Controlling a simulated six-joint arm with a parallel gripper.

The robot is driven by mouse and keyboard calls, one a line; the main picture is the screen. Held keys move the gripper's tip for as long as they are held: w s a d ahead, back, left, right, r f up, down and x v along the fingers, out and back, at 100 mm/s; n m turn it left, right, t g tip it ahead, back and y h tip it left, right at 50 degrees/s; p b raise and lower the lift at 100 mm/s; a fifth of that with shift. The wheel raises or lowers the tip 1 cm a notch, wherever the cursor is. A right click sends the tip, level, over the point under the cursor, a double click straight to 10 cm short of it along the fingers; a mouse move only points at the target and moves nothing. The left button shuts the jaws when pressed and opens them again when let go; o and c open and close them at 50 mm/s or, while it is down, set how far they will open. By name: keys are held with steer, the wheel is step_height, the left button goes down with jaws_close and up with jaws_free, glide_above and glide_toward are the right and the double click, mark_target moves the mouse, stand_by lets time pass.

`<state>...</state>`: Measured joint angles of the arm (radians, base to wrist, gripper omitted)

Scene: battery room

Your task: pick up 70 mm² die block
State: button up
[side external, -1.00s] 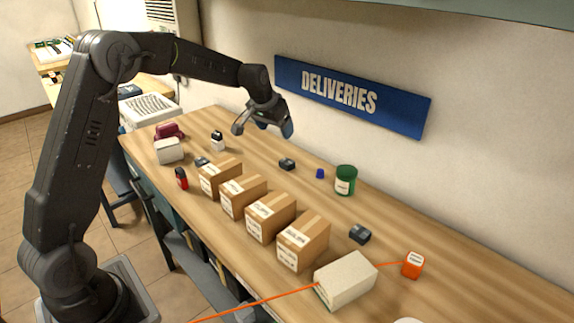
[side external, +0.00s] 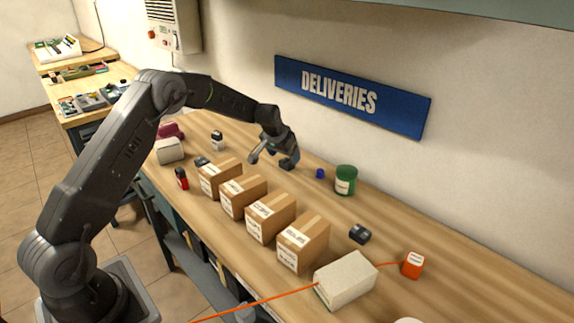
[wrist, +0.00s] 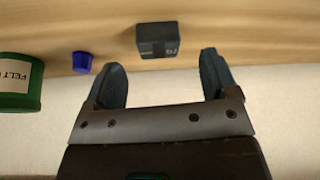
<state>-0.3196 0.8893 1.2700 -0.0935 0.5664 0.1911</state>
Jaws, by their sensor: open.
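The die block is a small dark grey block (wrist: 157,40) with a pale printed label, which looks like 70 but is small and inverted. In the wrist view it sits on the bench beyond my fingertips, roughly in line with the gap between them. In the side view the dark block (side external: 287,166) is partly covered by my gripper (side external: 272,157), which hangs just above and beside it. In the wrist view my gripper (wrist: 160,72) is open, with nothing between its fingers.
A blue cap (side external: 320,173) and a green tub (side external: 345,181) stand to the right. Other dark blocks lie at the right (side external: 360,233) and left (side external: 202,162). Several cardboard boxes line the bench front (side external: 271,217). The wall with the DELIVERIES sign (side external: 350,97) is behind.

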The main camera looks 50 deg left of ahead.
mark_target(287, 161)
steer(key=x, duration=0.3)
steer(key=shift+f, duration=0.25)
steer(key=shift+r, duration=0.1)
steer(key=c, duration=1.3)
